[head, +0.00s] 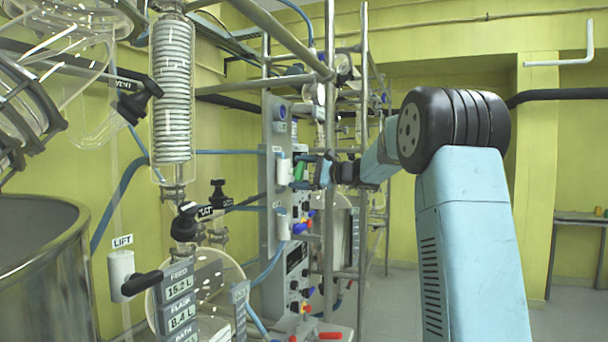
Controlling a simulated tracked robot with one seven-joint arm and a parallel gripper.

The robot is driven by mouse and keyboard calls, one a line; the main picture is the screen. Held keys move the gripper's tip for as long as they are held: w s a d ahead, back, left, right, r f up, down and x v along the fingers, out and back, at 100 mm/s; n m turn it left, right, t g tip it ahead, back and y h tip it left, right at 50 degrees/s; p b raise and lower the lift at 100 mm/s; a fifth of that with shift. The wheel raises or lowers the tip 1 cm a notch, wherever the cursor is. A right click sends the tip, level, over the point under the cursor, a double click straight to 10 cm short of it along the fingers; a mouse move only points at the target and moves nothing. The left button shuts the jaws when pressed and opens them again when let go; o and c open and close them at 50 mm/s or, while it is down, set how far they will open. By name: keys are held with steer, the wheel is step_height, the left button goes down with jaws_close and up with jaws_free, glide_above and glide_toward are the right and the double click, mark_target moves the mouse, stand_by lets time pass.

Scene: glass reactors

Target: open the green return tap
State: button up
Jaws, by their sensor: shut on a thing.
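The green return tap (299,172) is a small green handle beside a white valve body on the upright grey panel in the middle of the head view. My gripper (304,170) reaches in from the right and is shut on the green handle. The fingers partly cover the handle, and its exact angle is hard to tell at this size.
Metal frame poles (329,200) stand close around my gripper. A second white valve (283,227) sits lower on the grey panel (271,215). A coiled glass condenser (172,90), a white LIFT valve (121,276) and a steel vessel (45,280) stand at left.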

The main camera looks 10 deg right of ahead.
steer(key=n, duration=0.5)
steer(key=shift+a+f, duration=0.2)
steer(key=shift+a, duration=0.1)
stand_by(0.5)
steer(key=o, duration=0.8)
steer(key=shift+o, duration=0.2)
steer(key=shift+d, duration=0.1)
steer(key=shift+s+d+r, duration=0.1)
steer(key=shift+s+d, duration=0.2)
steer(key=shift+d, duration=0.15)
steer(key=v, duration=1.2)
steer(key=shift+s+d, duration=0.15)
steer(key=shift+d, duration=0.1)
